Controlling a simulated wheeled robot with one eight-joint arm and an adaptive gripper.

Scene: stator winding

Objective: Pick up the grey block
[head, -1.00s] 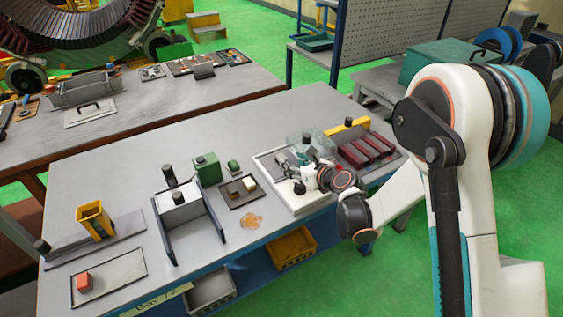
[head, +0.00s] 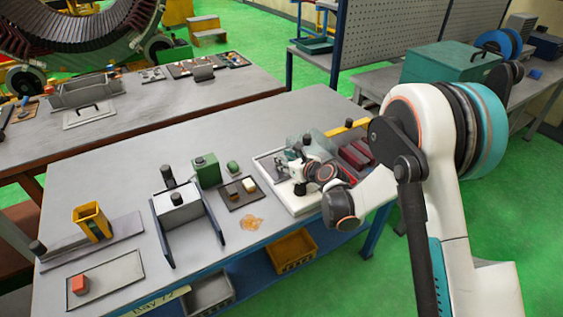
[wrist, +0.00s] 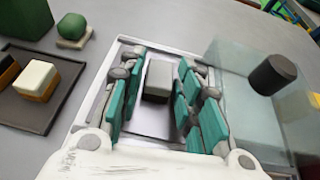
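The grey block (wrist: 158,80) lies on a pale, white-rimmed tray (wrist: 90,105) in the wrist view. My gripper (wrist: 156,92) is open, with teal-padded fingers to the left and right of the block. Gaps show between the pads and the block. The exact height of the fingertips over the tray is hard to tell. In the head view my gripper (head: 292,166) is over the white-rimmed tray (head: 302,208), and I cannot make out the block behind it.
A clear box with a black knob (wrist: 273,74) stands close to the right of my fingers. To the left are a dark tray (wrist: 22,112) with a cream-topped block (wrist: 36,78) and a green rounded piece (wrist: 72,28). Dark red bars (head: 356,155) lie farther right.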

